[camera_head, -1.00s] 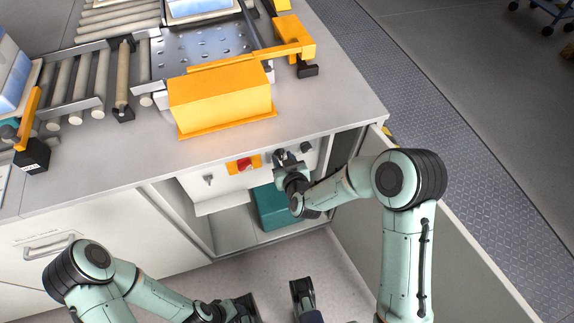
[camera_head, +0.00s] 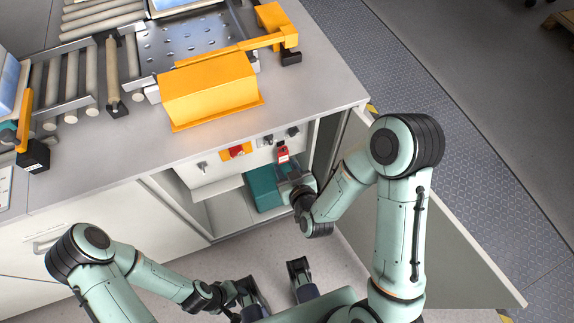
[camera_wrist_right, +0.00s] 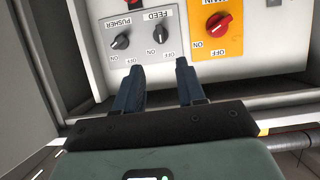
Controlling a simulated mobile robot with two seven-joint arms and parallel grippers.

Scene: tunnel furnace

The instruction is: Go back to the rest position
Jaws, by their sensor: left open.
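My right gripper (camera_head: 288,176) is in front of the switch panel, lower than its knobs, in the head view. In the right wrist view its two dark fingers (camera_wrist_right: 160,80) are apart with nothing between them. The panel carries a red MAIN knob (camera_wrist_right: 218,23) on a yellow plate, and black FEED (camera_wrist_right: 160,33) and PUSHER (camera_wrist_right: 120,41) knobs on a grey plate. The fingers are apart from the knobs. My left gripper (camera_head: 240,300) is low in the head view, away from the cabinet, partly hidden; no object shows in it.
The cabinet door (camera_head: 430,220) stands open to the right of my right arm. The counter (camera_head: 110,165) above carries a yellow housing (camera_head: 210,90) and a roller conveyor (camera_head: 75,85). Floor is free before the cabinet.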

